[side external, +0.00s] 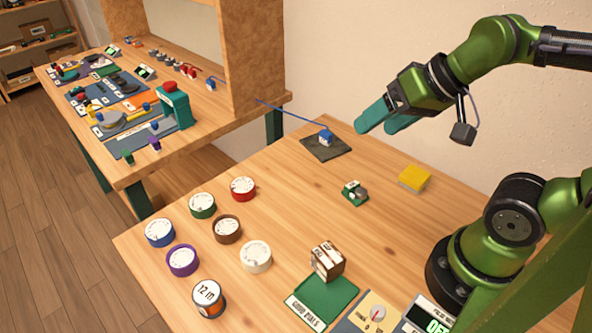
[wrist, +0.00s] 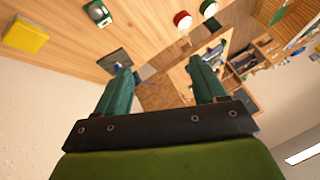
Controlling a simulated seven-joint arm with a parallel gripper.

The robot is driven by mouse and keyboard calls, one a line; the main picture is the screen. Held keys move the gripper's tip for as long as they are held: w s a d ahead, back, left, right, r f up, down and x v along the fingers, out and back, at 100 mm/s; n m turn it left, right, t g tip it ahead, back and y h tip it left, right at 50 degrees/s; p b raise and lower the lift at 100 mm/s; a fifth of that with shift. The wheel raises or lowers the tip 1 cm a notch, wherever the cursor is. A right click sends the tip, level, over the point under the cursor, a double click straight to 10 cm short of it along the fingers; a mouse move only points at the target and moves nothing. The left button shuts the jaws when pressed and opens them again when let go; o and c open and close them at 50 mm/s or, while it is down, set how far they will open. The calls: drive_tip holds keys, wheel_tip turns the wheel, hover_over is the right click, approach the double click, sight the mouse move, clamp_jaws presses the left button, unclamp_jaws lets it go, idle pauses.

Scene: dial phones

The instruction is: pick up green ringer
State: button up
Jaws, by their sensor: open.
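The green ringer (side external: 354,192) looks like a small green block with pale metal parts on top. It sits on the wooden table, left of the yellow box, and shows near the top edge of the wrist view (wrist: 98,12). My gripper (side external: 376,122) is open and empty, raised above the back of the table. It is apart from the ringer, behind it and to its right in the side view. In the wrist view, nothing is held between the teal fingers (wrist: 160,72).
A yellow box (side external: 414,178) lies right of the ringer. A blue-and-white plug (side external: 325,138) with a cable sits on a dark mat (side external: 312,150). Several round dials (side external: 203,206) stand at left. A brown-and-white block (side external: 327,261) rests on a green tray (side external: 318,303). Table around the ringer is clear.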

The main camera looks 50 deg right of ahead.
drive_tip(key=shift+o, duration=0.2)
drive_tip(key=n+g+h, duration=0.2)
drive_tip(key=g, duration=0.5)
hover_over(357, 188)
wheel_tip(357, 188, down, 8)
drive_tip(key=r, duration=0.1)
wheel_tip(357, 188, down, 11)
drive_tip(key=shift+s, duration=0.15)
drive_tip(key=shift+f, duration=3.1)
drive_tip(key=shift+c, duration=0.2)
drive_tip(key=c, duration=1.2)
drive_tip(key=shift+c, duration=0.2)
